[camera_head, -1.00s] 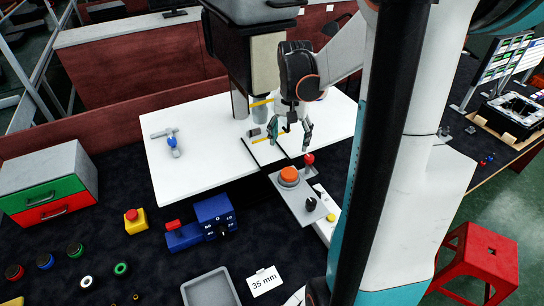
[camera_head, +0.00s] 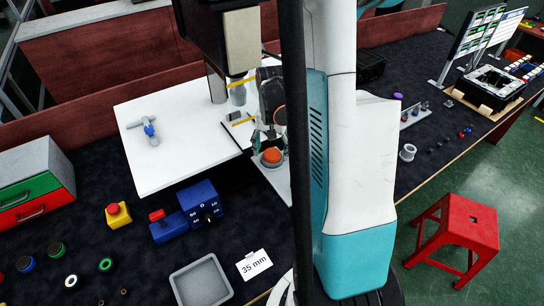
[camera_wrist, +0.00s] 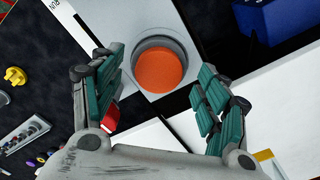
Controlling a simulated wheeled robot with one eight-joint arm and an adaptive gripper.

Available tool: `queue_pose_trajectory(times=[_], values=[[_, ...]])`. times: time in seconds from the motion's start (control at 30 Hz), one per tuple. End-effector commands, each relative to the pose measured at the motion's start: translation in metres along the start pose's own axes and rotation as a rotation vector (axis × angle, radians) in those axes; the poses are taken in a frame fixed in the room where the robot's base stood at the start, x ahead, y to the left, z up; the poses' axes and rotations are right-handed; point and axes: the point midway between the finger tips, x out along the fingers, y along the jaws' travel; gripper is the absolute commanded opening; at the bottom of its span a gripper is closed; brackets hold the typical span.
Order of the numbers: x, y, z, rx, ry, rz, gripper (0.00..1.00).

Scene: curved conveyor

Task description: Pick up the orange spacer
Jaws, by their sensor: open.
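The orange spacer (camera_head: 272,155) is a round orange disc on a grey round base, beside the white table. In the wrist view the orange spacer (camera_wrist: 160,72) lies inside a grey ring, ahead of and between my fingers. My gripper (camera_wrist: 156,66) is open, with one teal-padded finger to the left of the disc and one to the right, and nothing held. In the head view my gripper (camera_head: 268,138) is just above the disc, partly hidden by my arm. I cannot tell whether the fingers touch the disc.
A small red part (camera_wrist: 111,117) shows behind the left finger. A blue switch box (camera_head: 201,203) with a red knob, a yellow and red button (camera_head: 118,214) and a grey tray (camera_head: 201,284) stand nearby. A blue-and-grey valve (camera_head: 150,131) lies on the white table (camera_head: 185,150).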

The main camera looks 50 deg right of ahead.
Motion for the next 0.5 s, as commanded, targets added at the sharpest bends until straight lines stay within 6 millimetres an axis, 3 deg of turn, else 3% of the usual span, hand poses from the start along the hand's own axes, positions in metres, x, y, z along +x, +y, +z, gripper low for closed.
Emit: queue_pose_trajectory(times=[0.1,0.37,0.5], values=[[0.0113,0.0,-0.0001,0.0,0.0,0.0,0.68],[0.0129,0.0001,0.0001,0.0,0.0,0.0,0.68],[0.0128,0.0001,0.0001,0.0,0.0,0.0,0.39]])
